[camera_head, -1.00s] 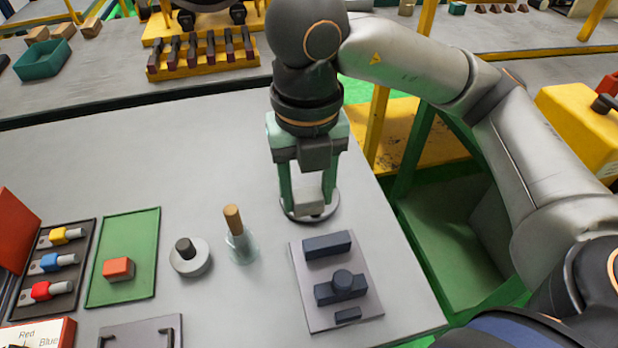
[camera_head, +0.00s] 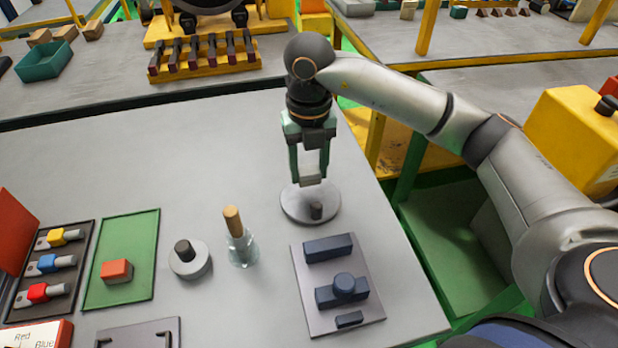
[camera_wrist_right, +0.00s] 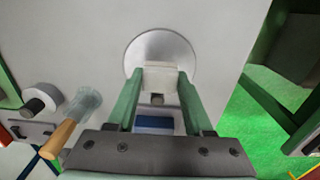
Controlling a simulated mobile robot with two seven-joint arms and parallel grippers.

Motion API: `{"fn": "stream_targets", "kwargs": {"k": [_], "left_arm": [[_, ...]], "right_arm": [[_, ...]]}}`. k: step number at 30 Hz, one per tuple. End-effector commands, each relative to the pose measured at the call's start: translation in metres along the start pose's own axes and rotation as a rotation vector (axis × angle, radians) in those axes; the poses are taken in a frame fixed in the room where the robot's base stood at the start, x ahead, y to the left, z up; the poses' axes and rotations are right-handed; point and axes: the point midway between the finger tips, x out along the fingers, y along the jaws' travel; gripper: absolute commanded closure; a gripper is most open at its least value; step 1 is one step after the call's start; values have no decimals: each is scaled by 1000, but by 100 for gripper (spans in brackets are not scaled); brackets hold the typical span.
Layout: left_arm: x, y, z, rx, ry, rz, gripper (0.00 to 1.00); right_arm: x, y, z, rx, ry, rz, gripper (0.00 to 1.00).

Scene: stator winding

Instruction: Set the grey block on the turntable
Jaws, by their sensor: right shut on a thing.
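My right gripper (camera_head: 310,172) has green fingers and is shut on the pale grey block (camera_head: 312,180). In the right wrist view the grey block (camera_wrist_right: 160,76) sits between the fingertips, over the round turntable (camera_wrist_right: 139,60). In the head view the turntable (camera_head: 293,205) is a flat grey disc near the table's far right edge, and the block overlaps its back part. A short dark stub (camera_head: 316,211) stands in front of the block. I cannot tell whether the block touches the disc. My left gripper is not in view.
A dark plate (camera_head: 365,289) with blue blocks lies in front of the turntable. A glass bottle with a wooden stick (camera_head: 239,245) and a round base with a black knob (camera_head: 189,262) stand to the left. A green tray (camera_head: 139,235) lies farther left.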

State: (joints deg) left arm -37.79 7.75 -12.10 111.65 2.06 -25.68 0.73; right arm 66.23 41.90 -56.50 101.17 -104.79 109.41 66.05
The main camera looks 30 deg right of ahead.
Motion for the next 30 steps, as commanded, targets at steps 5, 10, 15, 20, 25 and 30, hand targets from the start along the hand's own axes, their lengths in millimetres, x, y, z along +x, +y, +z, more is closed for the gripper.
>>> {"fn": "stream_targets", "kwargs": {"k": [5,10,15,20,25,30], "left_arm": [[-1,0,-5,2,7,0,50],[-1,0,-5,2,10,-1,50],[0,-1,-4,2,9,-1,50],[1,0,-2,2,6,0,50],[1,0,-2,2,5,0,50],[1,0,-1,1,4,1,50]], "right_arm": [[27,-1,1,0,5,-2,100],[33,-1,2,0,0,-1,100],[34,-1,2,0,1,-1,100],[36,-1,2,1,1,-1,42],[36,-1,2,1,1,-1,23],[36,-1,2,1,1,-1,19]]}}
